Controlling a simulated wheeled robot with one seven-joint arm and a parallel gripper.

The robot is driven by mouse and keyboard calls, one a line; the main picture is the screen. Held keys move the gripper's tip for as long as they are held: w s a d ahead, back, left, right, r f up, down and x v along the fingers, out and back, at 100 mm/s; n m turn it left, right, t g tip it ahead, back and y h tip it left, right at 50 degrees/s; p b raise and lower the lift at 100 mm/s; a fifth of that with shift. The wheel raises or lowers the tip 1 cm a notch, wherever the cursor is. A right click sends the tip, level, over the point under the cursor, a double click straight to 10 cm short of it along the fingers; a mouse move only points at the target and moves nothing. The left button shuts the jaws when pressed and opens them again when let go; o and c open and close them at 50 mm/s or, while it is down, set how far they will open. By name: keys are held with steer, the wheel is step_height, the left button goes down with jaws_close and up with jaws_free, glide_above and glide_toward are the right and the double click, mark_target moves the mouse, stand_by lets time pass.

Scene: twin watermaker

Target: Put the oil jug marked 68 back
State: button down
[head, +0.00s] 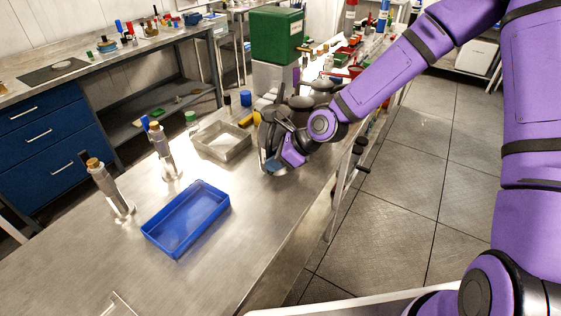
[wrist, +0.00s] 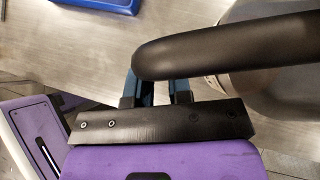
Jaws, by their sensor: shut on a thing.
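My gripper (head: 273,163) is over the steel bench, right of the metal tray. In the wrist view its blue fingers (wrist: 158,88) are shut on the thick black handle (wrist: 235,48) of a jug. The jug's grey metal body (wrist: 275,100) fills the right side of the wrist view. In the head view the jug (head: 268,130) is mostly hidden by my gripper and arm. No number can be read on it, and I cannot tell whether it touches the bench. Dark, rounded jug-like vessels (head: 302,102) stand just behind my wrist.
A blue tray (head: 165,243) lies on the front of the steel bench (head: 245,225). A shallow metal tray (head: 233,151) is left of my gripper. Two metal cylinders with brass tops (head: 117,200) stand at left. A green box (head: 277,35) is at the back. Bare bench lies in front.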

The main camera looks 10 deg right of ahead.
steer(key=shift+w+a+f, duration=0.1)
steer(key=shift+w+a, duration=0.1)
steer(key=shift+a, duration=0.2)
steer(key=shift+d+f, duration=0.1)
steer(key=shift+f, duration=1.5)
steer(key=c, duration=1)
jaws_free()
steer(key=shift+f, duration=0.15)
steer(key=shift+c, duration=0.2)
steer(key=v, duration=1.2)
